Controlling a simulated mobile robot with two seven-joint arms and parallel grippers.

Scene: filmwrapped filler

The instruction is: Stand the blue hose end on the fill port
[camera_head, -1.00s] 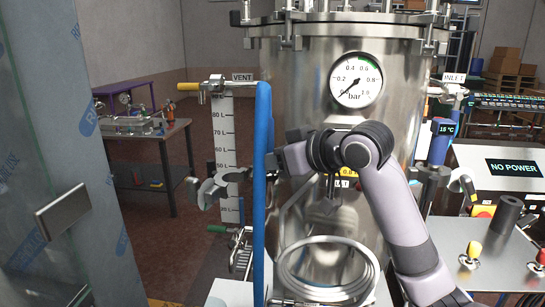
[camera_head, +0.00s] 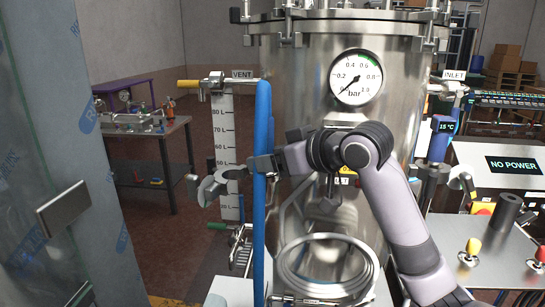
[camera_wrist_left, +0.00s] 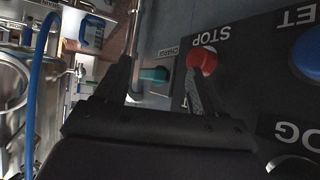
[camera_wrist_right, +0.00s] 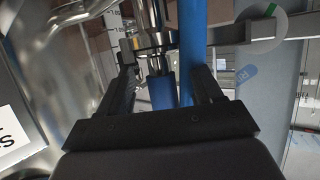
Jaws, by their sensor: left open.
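The blue hose (camera_head: 262,215) stands upright in front of the tank (camera_head: 300,60), its top just right of the VENT valve. My right gripper (camera_head: 264,164) reaches in from the right at the hose's mid-height. In the right wrist view the fingers (camera_wrist_right: 165,85) are spread, with the long blue hose (camera_wrist_right: 191,45) near the right finger and a short blue cylinder (camera_wrist_right: 161,92) under a metal fitting between them. My left gripper (camera_wrist_left: 160,80) is open by the red STOP button (camera_wrist_left: 201,60); it is outside the head view. I cannot identify the fill port.
A grey bracket (camera_head: 212,185) stands left of the hose, beside the level scale (camera_head: 224,135). A film-wrapped panel (camera_head: 75,150) is at left, and a control desk (camera_head: 505,240) at right.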

